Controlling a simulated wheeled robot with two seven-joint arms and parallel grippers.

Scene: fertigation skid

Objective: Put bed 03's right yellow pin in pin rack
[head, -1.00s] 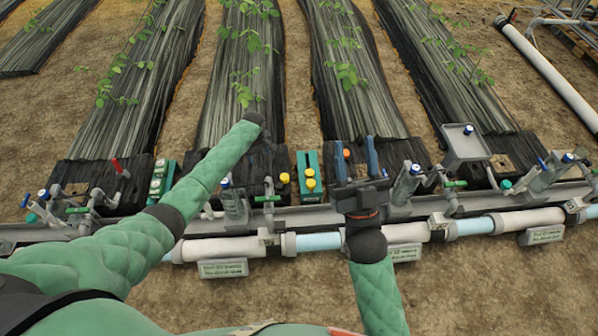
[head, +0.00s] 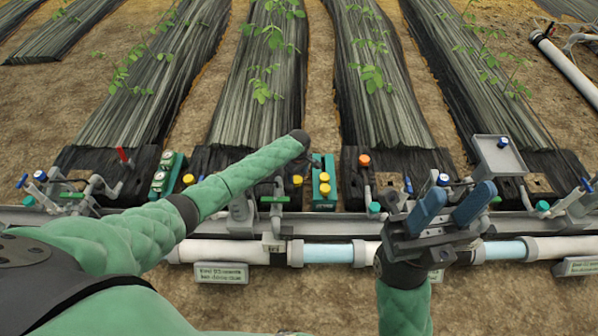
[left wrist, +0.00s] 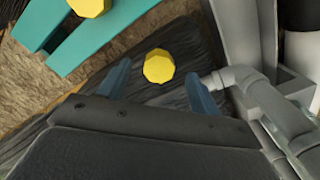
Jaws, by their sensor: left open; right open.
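Bed 03's right yellow pin (head: 297,180) stands at the black mat's front edge, left of a teal pin rack (head: 323,196) that holds two yellow pins. A matching left yellow pin (head: 188,179) stands further left. My left arm reaches over toward the right pin; its gripper is mostly hidden in the head view. In the left wrist view my left gripper (left wrist: 158,76) is open, and the yellow pin (left wrist: 158,65) shows between its blue fingertips, not gripped. The teal rack (left wrist: 65,40) is at upper left. My right gripper (head: 455,204) is open and empty, over the pipe at right.
Another teal rack (head: 160,183) stands to the left. Valves, grey fittings and a grey rail (head: 330,224) run across the front, with a white pipe (head: 215,251) below. A Bed 03 sign (head: 222,273) hangs there. A grey tray (head: 499,155) stands at right.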

